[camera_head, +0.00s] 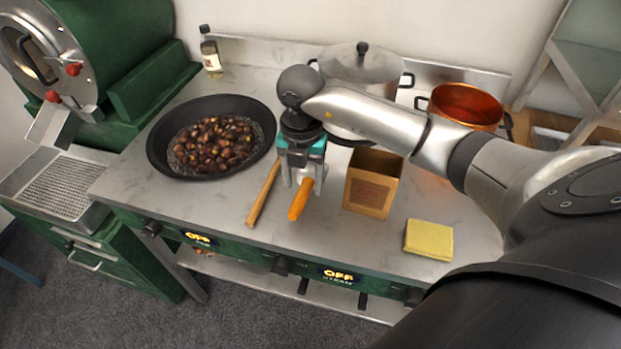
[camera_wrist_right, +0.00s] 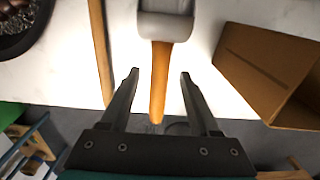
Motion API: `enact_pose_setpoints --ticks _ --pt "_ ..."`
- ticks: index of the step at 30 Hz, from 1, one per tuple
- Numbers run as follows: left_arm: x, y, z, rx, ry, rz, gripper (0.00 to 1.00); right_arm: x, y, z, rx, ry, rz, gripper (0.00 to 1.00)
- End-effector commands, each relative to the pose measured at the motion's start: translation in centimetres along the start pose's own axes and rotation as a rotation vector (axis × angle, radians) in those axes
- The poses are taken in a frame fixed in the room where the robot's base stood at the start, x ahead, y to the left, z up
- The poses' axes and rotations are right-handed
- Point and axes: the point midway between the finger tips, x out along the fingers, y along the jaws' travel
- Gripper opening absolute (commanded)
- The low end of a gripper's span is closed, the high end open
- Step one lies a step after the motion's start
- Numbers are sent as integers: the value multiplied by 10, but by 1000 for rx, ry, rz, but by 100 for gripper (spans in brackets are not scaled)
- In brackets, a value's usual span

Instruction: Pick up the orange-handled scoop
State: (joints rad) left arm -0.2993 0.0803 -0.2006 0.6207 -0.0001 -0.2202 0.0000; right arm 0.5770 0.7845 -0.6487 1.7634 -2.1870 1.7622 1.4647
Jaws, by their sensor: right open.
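The orange-handled scoop lies on the counter; its orange handle (camera_head: 300,199) points toward the front edge in the head view. In the right wrist view the handle (camera_wrist_right: 159,80) runs between the fingers, and the grey metal scoop head (camera_wrist_right: 166,22) is beyond the fingertips. My right gripper (camera_head: 304,186) is above the handle, open, with one finger on each side; in the wrist view its fingertips (camera_wrist_right: 160,75) stand apart from the handle. The gripper hides part of the scoop in the head view. My left gripper is not in view.
A wooden stick (camera_head: 263,194) lies just left of the scoop. An open brown box (camera_head: 371,194) stands close on the right, with a yellow sponge (camera_head: 428,239) beyond it. A black pan (camera_head: 160,150) of chestnuts is at the left. A copper pot (camera_head: 466,104) stands behind.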

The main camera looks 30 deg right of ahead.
Motion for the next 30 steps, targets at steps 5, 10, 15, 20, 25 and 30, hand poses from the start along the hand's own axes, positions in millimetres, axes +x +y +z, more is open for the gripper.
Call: enact_pose_setpoints --ticks 5,10,15,20,25,30 --pt "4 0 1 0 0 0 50 26 0 -1 1 2 0 62" --pt "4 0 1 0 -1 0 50 28 0 0 -1 -1 1 62" --pt "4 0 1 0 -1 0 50 28 0 0 0 -1 1 51" --pt "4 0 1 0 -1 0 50 28 0 0 0 -1 1 33" --pt "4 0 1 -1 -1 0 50 27 0 0 0 -1 1 14" --pt "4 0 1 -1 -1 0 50 27 0 0 0 -1 1 0"
